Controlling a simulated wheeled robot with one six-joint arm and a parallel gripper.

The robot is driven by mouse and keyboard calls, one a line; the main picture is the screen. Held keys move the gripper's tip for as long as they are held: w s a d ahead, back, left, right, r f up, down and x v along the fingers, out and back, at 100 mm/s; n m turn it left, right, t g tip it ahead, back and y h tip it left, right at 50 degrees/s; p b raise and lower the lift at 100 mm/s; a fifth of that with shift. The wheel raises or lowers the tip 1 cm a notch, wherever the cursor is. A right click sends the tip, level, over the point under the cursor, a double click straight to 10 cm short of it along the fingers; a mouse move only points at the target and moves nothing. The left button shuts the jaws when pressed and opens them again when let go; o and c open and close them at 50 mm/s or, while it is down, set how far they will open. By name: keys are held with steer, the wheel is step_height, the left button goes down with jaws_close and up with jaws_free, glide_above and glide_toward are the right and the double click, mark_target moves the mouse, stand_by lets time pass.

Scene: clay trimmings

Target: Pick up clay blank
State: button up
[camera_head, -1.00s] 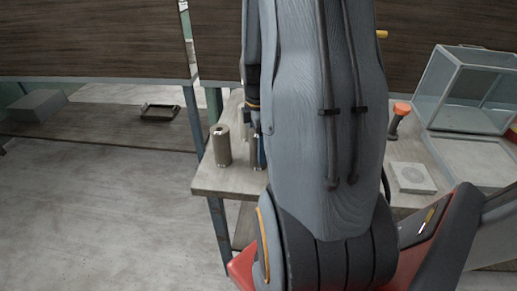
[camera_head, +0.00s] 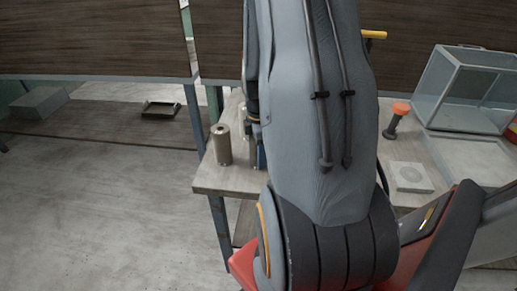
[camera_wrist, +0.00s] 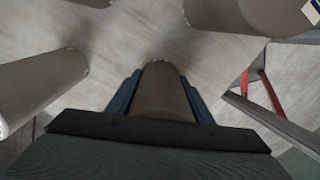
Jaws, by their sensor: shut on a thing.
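In the wrist view, my gripper (camera_wrist: 160,98) has its blue fingers on both sides of a grey-brown cylindrical clay blank (camera_wrist: 163,88) and is shut on it. The blank's near end is hidden behind the dark gripper body. Another clay blank (camera_head: 220,145) stands upright on the worktable (camera_head: 225,183) in the head view, left of my arm. In the head view, my arm hides most of the gripper and the held blank. Whether the held blank touches the table is not clear.
Other cylinders show in the wrist view at left (camera_wrist: 38,85) and upper right (camera_wrist: 235,14). In the head view, a clear box (camera_head: 465,95), an orange-topped tool (camera_head: 398,118) and a pale square block (camera_head: 411,177) are right of my arm. Open floor lies at left.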

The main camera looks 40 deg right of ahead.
steer(key=shift+c, duration=0.9)
steer(key=shift+r, duration=0.1)
